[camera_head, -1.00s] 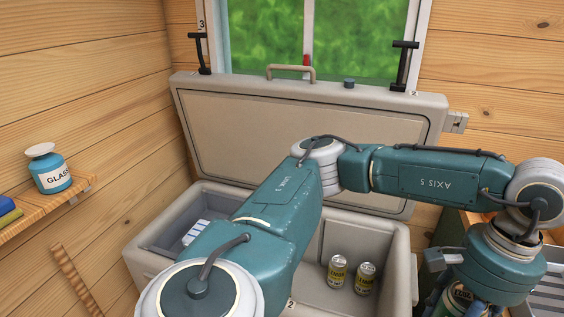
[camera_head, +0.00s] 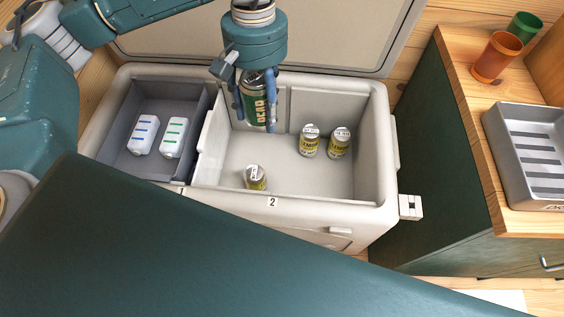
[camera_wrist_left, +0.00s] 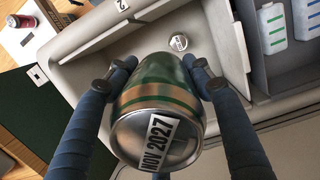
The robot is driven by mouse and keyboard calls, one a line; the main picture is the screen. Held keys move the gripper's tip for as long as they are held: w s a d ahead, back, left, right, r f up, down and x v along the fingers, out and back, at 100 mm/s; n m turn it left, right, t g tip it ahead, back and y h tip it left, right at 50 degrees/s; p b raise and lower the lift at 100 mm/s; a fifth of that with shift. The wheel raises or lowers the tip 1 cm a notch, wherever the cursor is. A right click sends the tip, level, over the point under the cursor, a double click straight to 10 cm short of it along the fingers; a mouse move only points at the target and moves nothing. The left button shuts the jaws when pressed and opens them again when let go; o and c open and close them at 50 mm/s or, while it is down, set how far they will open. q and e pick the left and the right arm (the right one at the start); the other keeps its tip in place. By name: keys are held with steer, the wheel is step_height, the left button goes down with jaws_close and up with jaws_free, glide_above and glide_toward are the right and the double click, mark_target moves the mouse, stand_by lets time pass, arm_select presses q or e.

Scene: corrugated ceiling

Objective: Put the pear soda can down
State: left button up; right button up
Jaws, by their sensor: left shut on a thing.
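The pear soda can (camera_head: 257,101) is green with a pale band and lettering. My left gripper (camera_head: 256,112) is shut on it and holds it upright over the back left part of the cooler's larger compartment. In the left wrist view the can (camera_wrist_left: 158,105) sits between the fingers, its end with a "NOV 2027" label toward the camera. The cooler (camera_head: 278,206) is open, with its lid (camera_head: 330,40) raised behind. Whether the can touches the cooler floor I cannot tell. My right gripper is not in view.
Two white packs (camera_head: 173,137) lie in the grey left compartment. A wooden counter (camera_head: 470,120) holds cups and a metal tray (camera_head: 530,150).

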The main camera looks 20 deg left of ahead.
arm_select(q)
steer(key=f+n, duration=0.1)
steer(key=n, duration=0.1)
steer(key=w+d+f+n, duration=0.1)
steer(key=n, duration=0.1)
steer(key=f+n, duration=0.2)
steer(key=shift+w+d+f+h, duration=0.1)
steer(key=shift+w+d+h, duration=0.05)
steer(key=shift+h, duration=0.25)
jaws_close()
step_height(320, 180, down, 7)
steer(key=d+n+t, duration=0.2)
steer(key=n, duration=1)
steer(key=n+y, duration=0.1)
steer(key=n, duration=1.1)
glide_above(285, 190)
step_height(285, 190, down, 8)
steer(key=shift+t, duration=0.4)
steer(key=f, duration=1.5)
steer(key=shift+s+f, duration=0.1)
steer(key=shift+s, duration=0.15)
steer(key=shift+f, duration=2)
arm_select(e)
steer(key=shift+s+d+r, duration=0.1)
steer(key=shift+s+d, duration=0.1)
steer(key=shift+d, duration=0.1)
arm_select(q)
steer(key=shift+f, duration=0.1)
